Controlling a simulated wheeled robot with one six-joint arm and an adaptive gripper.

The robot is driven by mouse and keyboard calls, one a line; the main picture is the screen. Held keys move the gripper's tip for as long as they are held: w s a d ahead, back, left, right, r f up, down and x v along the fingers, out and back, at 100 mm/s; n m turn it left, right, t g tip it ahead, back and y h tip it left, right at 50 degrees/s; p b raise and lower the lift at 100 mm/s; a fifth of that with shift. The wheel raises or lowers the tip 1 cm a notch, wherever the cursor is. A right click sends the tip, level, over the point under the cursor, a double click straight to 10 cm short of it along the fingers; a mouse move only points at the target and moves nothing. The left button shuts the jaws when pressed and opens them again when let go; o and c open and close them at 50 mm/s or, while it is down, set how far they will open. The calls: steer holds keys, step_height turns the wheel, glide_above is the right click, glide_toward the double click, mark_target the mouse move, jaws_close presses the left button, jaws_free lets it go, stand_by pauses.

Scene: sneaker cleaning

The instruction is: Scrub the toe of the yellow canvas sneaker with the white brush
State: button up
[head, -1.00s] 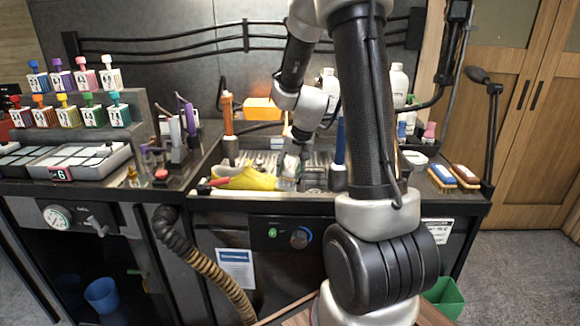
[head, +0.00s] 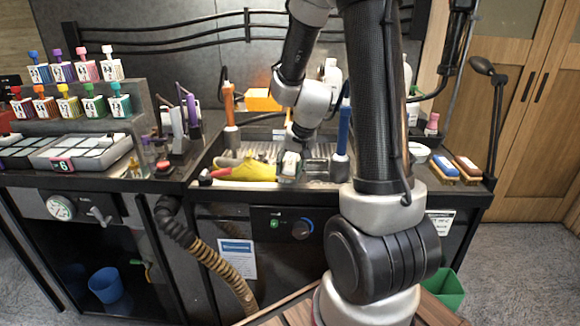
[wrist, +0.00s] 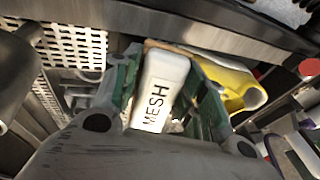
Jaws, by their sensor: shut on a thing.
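The yellow canvas sneaker (head: 252,171) lies on the wash station's tray, its right end close to my gripper (head: 290,168). In the wrist view the sneaker (wrist: 232,88) shows to the right of the gripper, partly hidden behind a finger. My gripper (wrist: 160,88) is shut on the white brush (wrist: 158,85), which has "MESH" on its back. The brush lies between the green-lined fingers. Its bristles are hidden, and I cannot tell whether they touch the sneaker.
A blue-handled tool (head: 343,127) stands right of the gripper and an orange-handled one (head: 229,104) behind left. A red-tipped thing (head: 220,173) lies by the sneaker. Two more brushes, blue (head: 444,165) and reddish-brown (head: 467,165), lie at the right. A perforated white surface (wrist: 75,45) is beside the brush.

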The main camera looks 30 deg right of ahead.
steer(key=shift+s+a+f, duration=0.15)
steer(key=shift+s+a, duration=0.05)
steer(key=shift+s, duration=0.1)
steer(key=shift+s+d+r, duration=0.1)
steer(key=shift+d+r, duration=0.1)
steer(key=shift+r, duration=0.8)
steer(key=shift+s+d+r, duration=0.1)
steer(key=shift+d+r, duration=0.15)
steer(key=shift+r, duration=0.75)
steer(key=shift+s+d+r, duration=0.1)
steer(key=shift+d+r, duration=0.1)
steer(key=shift+r, duration=0.8)
steer(key=shift+r, duration=0.1)
steer(key=shift+w+v, duration=0.1)
steer(key=shift+v, duration=0.55)
steer(key=shift+w+v, duration=0.15)
steer(key=shift+v, duration=0.5)
steer(key=shift+d+r, duration=0.2)
steer(key=shift+s, duration=0.1)
